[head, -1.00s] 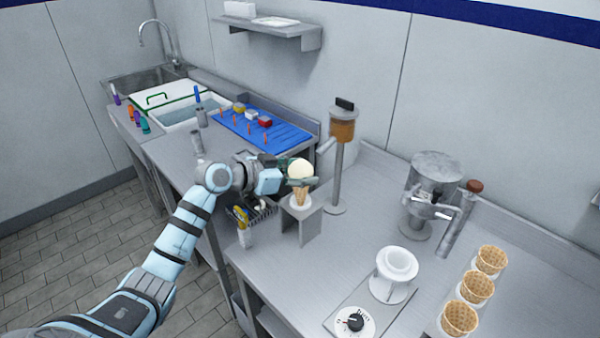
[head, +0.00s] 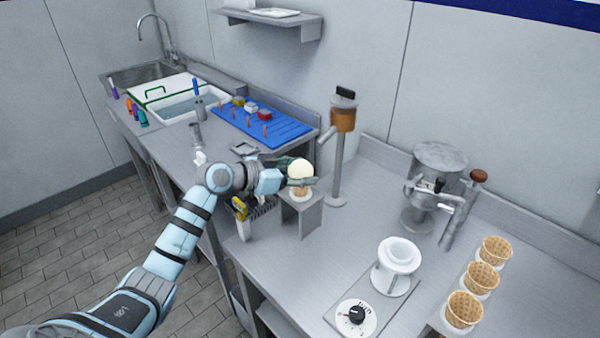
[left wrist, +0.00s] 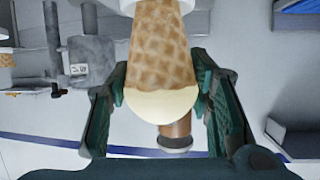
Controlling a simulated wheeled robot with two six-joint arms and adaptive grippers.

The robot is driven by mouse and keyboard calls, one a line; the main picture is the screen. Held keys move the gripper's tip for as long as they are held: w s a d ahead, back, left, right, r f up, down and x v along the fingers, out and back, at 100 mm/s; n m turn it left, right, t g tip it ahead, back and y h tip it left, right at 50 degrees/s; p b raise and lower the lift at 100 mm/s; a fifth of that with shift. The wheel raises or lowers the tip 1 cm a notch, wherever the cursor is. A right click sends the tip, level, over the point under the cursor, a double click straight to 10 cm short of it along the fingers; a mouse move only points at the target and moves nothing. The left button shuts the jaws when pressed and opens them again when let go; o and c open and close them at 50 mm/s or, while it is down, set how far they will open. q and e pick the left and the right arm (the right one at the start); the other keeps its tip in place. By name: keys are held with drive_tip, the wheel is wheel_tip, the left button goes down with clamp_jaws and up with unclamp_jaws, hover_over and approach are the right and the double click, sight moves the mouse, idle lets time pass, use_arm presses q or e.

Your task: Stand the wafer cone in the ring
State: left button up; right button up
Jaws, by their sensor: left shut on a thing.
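The wafer cone (head: 300,191) is upright with a pale scoop (head: 300,170) on top. My left gripper (head: 301,183) is shut on the cone just below the scoop. The white ring (head: 301,200) is on a small grey metal stand (head: 308,216), around the cone's lower end. In the left wrist view the cone (left wrist: 161,45) lies between both green fingers (left wrist: 160,88), and its narrow end goes into the white ring (left wrist: 188,5). The cone's tip is hidden. My right gripper is not in view.
A dispenser post (head: 338,160) stands close behind the stand. A white holder (head: 398,258), a dial (head: 356,315), a metal machine (head: 430,190) and several empty waffle cups (head: 482,278) are to the right. A blue mat (head: 290,141) lies behind. The counter between is clear.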

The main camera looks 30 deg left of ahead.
use_arm(q)
drive_tip(key=shift+f+b, duration=0.9)
drive_tip(key=shift+f, duration=0.3)
drive_tip(key=o, duration=0.8)
drive_tip(key=shift+o, duration=0.2)
drive_tip(key=shift+r, duration=0.1)
drive_tip(key=v, duration=1.2)
